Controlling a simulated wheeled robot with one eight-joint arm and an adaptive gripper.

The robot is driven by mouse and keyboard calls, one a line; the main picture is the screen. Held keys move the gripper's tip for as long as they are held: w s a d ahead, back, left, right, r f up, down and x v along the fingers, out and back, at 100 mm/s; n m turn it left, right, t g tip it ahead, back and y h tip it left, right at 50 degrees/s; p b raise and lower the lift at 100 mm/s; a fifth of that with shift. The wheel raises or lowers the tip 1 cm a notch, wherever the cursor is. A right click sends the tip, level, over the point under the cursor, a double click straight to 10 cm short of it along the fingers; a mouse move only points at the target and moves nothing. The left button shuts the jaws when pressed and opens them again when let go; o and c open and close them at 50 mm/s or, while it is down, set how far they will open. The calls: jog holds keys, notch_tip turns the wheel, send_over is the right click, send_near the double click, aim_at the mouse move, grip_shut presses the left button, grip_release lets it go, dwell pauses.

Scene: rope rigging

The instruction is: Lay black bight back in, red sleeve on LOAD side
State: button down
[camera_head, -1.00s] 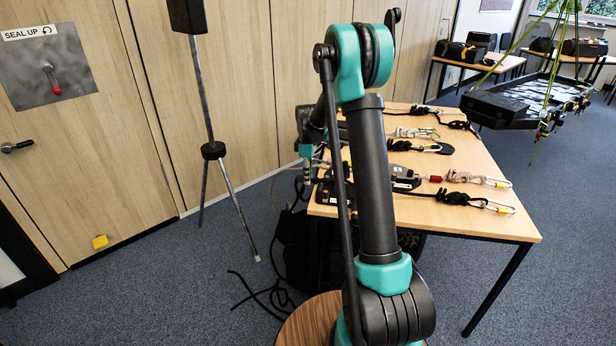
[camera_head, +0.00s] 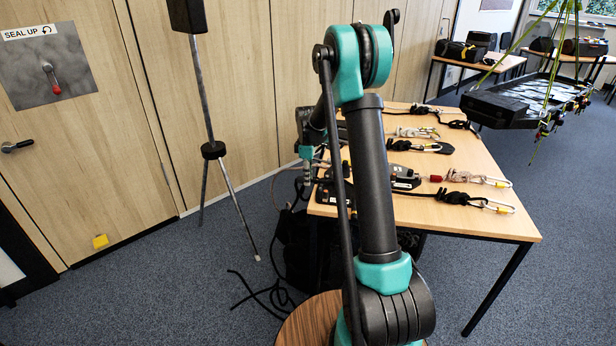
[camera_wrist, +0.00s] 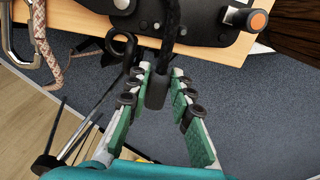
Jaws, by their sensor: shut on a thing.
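My gripper (camera_wrist: 162,74) has green-padded fingers and is shut on a black rope (camera_wrist: 170,35) in the wrist view. The rope ends in a thick dark piece between the fingers and runs up over a black plated device (camera_wrist: 205,20) at the table edge. I cannot tell whether this is the bight. In the head view my gripper is mostly hidden by my arm, beside the table's left edge. The red sleeve (camera_head: 436,178) sits on the table, between a black device (camera_head: 402,176) and a pale rope with a carabiner. No LOAD marking is readable.
The wooden table (camera_head: 505,222) also carries several black and pale ropes with carabiners. In the wrist view a carabiner and pale rope (camera_wrist: 60,75) hang off at the left. A stand (camera_head: 213,150) is left of the table. Open carpet (camera_head: 150,290) lies at front left.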

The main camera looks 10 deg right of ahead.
jog(key=shift+f, duration=0.95)
jog(key=c, duration=1.3)
grip_release()
jog(key=shift+o, duration=0.2)
notch_tip(320, 180, up, 12)
